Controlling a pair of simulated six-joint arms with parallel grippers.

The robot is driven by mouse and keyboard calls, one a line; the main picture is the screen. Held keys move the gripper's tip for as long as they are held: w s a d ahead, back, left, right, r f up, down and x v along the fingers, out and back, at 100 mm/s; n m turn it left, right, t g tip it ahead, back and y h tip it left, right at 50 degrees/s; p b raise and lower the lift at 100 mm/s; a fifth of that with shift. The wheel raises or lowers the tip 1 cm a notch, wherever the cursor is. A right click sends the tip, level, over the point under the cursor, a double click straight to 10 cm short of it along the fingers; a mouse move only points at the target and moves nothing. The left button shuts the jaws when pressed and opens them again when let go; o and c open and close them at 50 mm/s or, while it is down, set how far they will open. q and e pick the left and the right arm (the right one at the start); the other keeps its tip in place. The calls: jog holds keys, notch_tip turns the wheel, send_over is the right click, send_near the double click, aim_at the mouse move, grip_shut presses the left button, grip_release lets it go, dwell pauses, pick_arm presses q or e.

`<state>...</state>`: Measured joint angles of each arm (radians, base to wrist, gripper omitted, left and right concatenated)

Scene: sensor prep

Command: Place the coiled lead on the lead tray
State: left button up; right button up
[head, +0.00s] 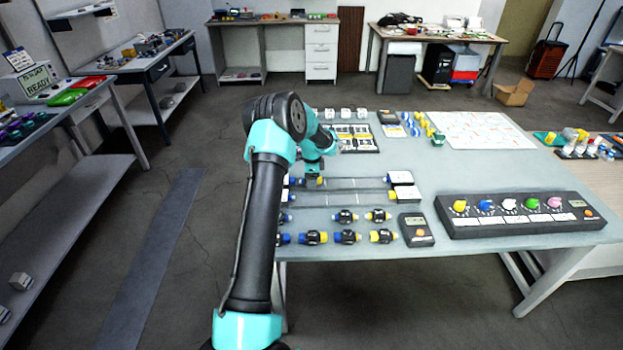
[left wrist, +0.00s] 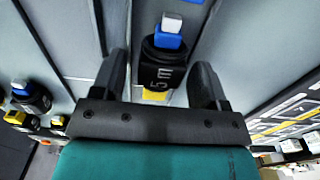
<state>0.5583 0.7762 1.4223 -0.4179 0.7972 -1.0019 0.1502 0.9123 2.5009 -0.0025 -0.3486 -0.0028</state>
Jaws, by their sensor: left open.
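In the left wrist view, a black coiled lead (left wrist: 163,66) marked "5 m" sits between the fingers of my left gripper (left wrist: 160,82). It has a blue and white end at the top and a yellow end at the bottom. The fingers are apart on either side of it, with no clear grip. In the head view my left gripper (head: 313,182) is low over the left part of the table (head: 460,170), and it largely hides the lead. I cannot tell for certain which surface is the lead tray; grey lanes (head: 350,184) run right from the gripper. My right gripper is not in view.
Several similar black units with blue and yellow ends (head: 346,216) lie in rows nearby. A dark meter (head: 416,230) and a long knob panel (head: 520,214) stand to the right. A dark compartmented tray (head: 357,138) and small yellow parts (head: 423,123) are farther back.

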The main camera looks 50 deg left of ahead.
pick_arm(q)
jog(key=shift+r, duration=0.15)
notch_tip(320, 180, up, 12)
dwell(0.5)
dwell(0.3)
